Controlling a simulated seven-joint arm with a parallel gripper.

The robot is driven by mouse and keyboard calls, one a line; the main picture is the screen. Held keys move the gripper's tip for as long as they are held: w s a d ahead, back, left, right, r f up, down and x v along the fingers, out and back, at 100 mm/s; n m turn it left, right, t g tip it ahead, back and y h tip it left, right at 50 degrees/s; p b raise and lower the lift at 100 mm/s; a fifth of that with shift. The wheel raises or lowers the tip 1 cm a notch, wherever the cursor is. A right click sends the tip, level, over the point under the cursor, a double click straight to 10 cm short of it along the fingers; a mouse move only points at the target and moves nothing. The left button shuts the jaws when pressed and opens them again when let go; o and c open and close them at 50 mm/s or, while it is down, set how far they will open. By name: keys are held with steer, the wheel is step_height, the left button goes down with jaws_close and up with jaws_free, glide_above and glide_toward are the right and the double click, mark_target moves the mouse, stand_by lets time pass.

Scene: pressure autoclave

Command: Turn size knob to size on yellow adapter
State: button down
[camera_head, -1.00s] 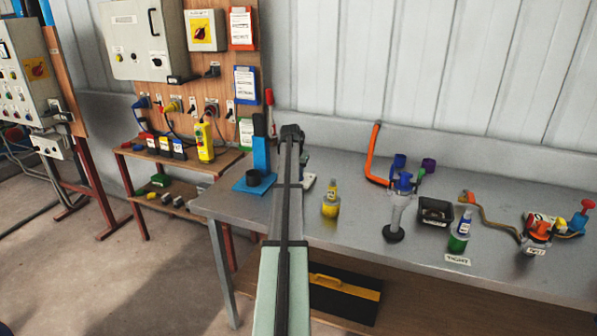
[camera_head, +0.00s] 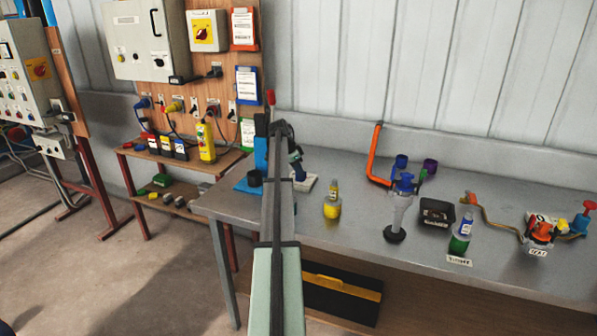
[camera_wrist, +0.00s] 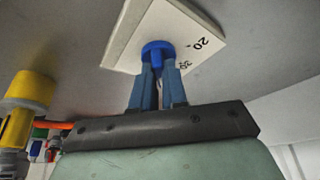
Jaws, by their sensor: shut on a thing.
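The size knob (camera_wrist: 157,50) is a round blue knob on a white plate (camera_wrist: 135,40) in the wrist view. The plate carries the numbers 20 and what looks like 30. My gripper (camera_wrist: 157,72) is shut on the knob, one blue finger on each side. In the head view my gripper (camera_head: 297,163) reaches down to the white plate (camera_head: 303,184) and hides the knob. The yellow adapter (camera_head: 332,209) stands upright on the bench to the right of the plate; its label is too small to read. It also shows at the left in the wrist view (camera_wrist: 30,90).
On the grey bench (camera_head: 290,232), a blue stand (camera_head: 256,178) is left of my gripper. An orange bent pipe (camera_head: 377,155), a grey and blue device (camera_head: 399,208) and a green adapter (camera_head: 461,238) are to the right. Bare bench lies around the yellow adapter.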

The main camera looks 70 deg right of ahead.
steer(key=shift+m, duration=0.5)
steer(key=c, duration=1.2)
jaws_free()
steer(key=shift+o, duration=0.2)
steer(key=v, duration=1.4)
steer(key=shift+d, duration=0.2)
